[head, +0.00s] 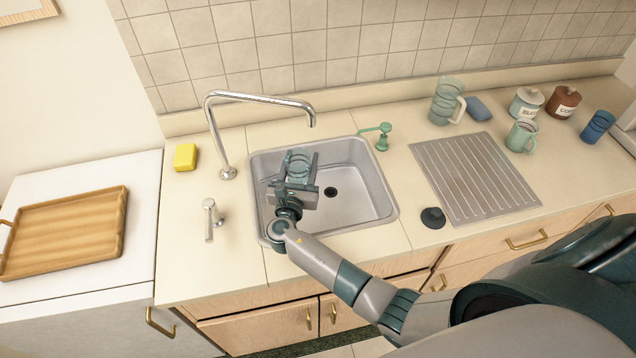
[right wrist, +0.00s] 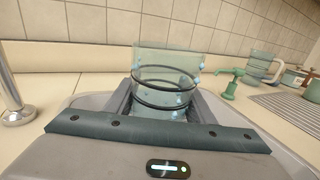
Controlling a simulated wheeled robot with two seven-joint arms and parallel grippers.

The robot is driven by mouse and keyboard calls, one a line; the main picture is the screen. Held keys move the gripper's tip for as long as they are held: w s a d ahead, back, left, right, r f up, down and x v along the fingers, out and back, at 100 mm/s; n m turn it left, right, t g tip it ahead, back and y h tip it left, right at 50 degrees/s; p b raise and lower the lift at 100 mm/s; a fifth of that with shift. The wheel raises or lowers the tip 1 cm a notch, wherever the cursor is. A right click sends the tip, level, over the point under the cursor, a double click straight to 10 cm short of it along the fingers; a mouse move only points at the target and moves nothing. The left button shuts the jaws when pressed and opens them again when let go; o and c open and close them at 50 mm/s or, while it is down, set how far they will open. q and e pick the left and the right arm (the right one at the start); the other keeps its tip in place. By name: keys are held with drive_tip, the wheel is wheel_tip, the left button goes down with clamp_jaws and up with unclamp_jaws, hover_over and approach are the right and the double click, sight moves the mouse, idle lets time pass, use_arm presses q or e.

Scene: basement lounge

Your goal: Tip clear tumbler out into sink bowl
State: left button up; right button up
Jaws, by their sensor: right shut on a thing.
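The clear tumbler (head: 299,160) is see-through with a bluish tint. My right gripper (head: 298,172) is shut on it and holds it over the left part of the steel sink bowl (head: 352,201). In the right wrist view the tumbler (right wrist: 165,72) stands between the two fingers, looks about upright, and has dark rings around it and pale blue spots on its wall. I cannot tell how much is inside it. The sink floor and drain show to the right of the gripper. My left gripper is not in view.
A chrome faucet (head: 217,140) arches behind the sink, with a lever (head: 211,218) at left. A green soap pump (head: 381,140) stands at the sink's back right corner. A black stopper (head: 433,217), drainboard (head: 472,178), pitcher (head: 442,105) and mugs are to the right; a yellow sponge (head: 185,157) lies left.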

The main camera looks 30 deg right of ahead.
drive_tip(key=shift+r, duration=1.15)
